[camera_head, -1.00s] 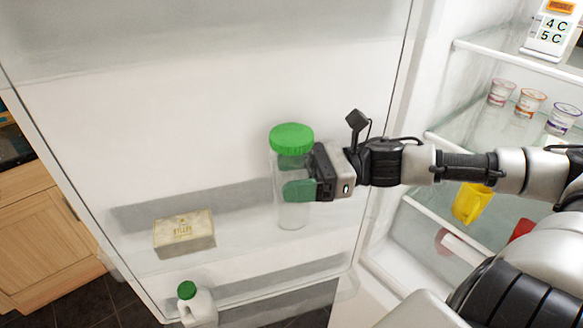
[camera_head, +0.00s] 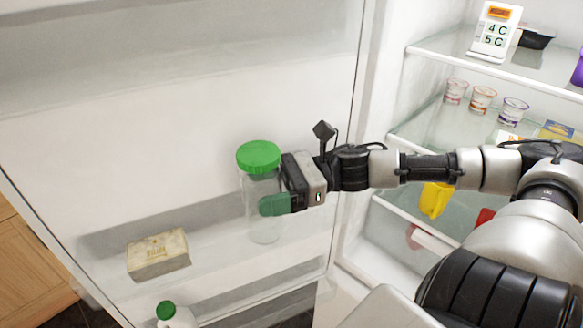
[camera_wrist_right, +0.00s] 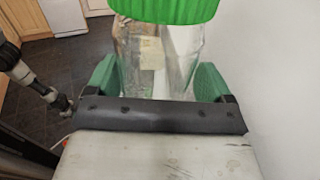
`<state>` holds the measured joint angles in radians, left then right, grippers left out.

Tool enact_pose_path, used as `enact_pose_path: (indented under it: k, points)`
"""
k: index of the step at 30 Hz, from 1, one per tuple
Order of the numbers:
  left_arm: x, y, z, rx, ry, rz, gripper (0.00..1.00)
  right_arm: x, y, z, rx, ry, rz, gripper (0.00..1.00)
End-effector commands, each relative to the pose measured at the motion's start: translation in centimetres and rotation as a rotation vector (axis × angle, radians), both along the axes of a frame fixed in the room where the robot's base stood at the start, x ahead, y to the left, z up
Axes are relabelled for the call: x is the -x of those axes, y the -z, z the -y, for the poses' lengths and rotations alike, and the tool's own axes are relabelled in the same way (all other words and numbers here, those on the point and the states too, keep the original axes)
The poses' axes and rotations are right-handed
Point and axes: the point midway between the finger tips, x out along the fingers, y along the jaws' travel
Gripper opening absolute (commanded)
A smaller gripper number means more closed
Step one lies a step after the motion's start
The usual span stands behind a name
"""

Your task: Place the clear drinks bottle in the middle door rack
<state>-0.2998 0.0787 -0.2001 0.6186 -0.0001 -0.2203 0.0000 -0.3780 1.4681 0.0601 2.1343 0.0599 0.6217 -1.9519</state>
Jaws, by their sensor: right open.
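The clear drinks bottle (camera_head: 262,222), with a green lid, stands upright in the middle door rack (camera_head: 210,250), to the right of a butter box. My right gripper (camera_head: 272,205) comes in from the right at the height of the bottle's body. Its green fingers are open, one on either side of the bottle. In the right wrist view the bottle (camera_wrist_right: 155,55) is between the fingers, with a gap visible at its sides. An arm of mine (camera_wrist_right: 45,92) shows at the left of that view; its gripper is too small to read.
The butter box (camera_head: 158,254) lies in the same rack. A green-capped white bottle (camera_head: 175,315) is in the rack below. To the right, the fridge shelves hold small cups (camera_head: 483,99), a temperature display (camera_head: 494,32) and a yellow item (camera_head: 436,198).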

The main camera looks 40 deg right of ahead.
Motion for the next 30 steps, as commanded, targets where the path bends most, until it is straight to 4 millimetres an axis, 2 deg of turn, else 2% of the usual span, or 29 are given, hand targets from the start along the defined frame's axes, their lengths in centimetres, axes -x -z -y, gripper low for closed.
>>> enact_pose_path:
  k: [1, 5, 11, 17, 30]
  points:
    - [-0.1, -1.8, 0.0, 0.000, 0.000, 0.002, 0.00, 0.2, -0.8, 0.4, -0.005, 0.004, -0.006, 0.82]
    - [-0.2, -4.1, 0.0, 0.000, 0.000, 0.003, 0.00, 0.8, -0.8, 1.6, -0.001, 0.007, -0.008, 0.82]
    - [-0.2, -5.0, -0.1, 0.000, 0.000, 0.004, 0.00, 1.8, -0.2, 3.8, 0.002, 0.006, -0.006, 0.82]
    - [-0.2, -5.1, -0.1, 0.000, 0.001, 0.004, 0.00, 2.6, -0.1, 5.6, 0.001, 0.005, -0.001, 0.82]
    - [-0.1, -5.2, -0.1, -0.001, 0.001, 0.002, 0.00, 2.8, -0.1, 6.1, 0.002, 0.002, -0.002, 0.82]
